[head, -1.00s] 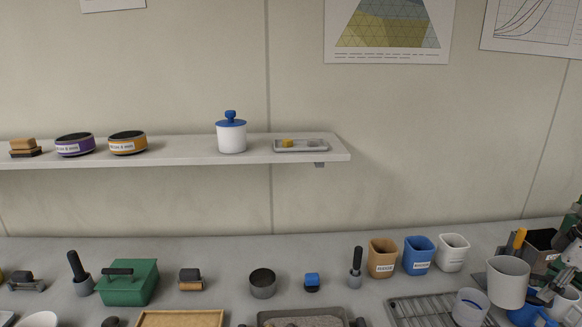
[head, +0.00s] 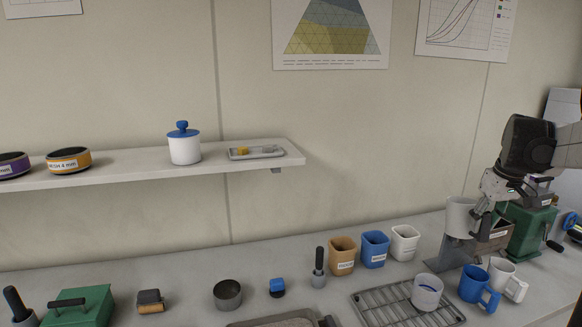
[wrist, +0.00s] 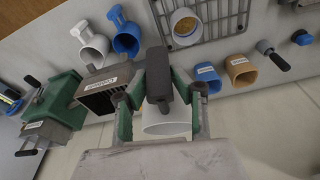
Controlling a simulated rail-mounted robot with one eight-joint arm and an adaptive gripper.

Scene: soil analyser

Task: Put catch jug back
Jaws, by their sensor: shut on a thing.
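The catch jug appears to be the pale grey-white jug (head: 460,217) held up at the right of the head view. My gripper (head: 483,208) is at its right side and is shut on it. In the wrist view my gripper (wrist: 160,100) has its green-sided fingers on either side of a dark upright bar, which looks like the handle. The pale jug body (wrist: 166,121) shows behind the fingers, partly hidden. The jug looks roughly upright, above the back of the bench. Whether it touches the labelled box beside it I cannot tell.
A labelled grey box (head: 492,238) and a green cranked machine (head: 530,228) stand close by on the right. A wire rack (head: 385,307) holds a white cup (head: 427,292). Blue (head: 478,284) and white mugs (head: 503,276) stand beside it. Three square tubs, including a white one (head: 404,242), stand left.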

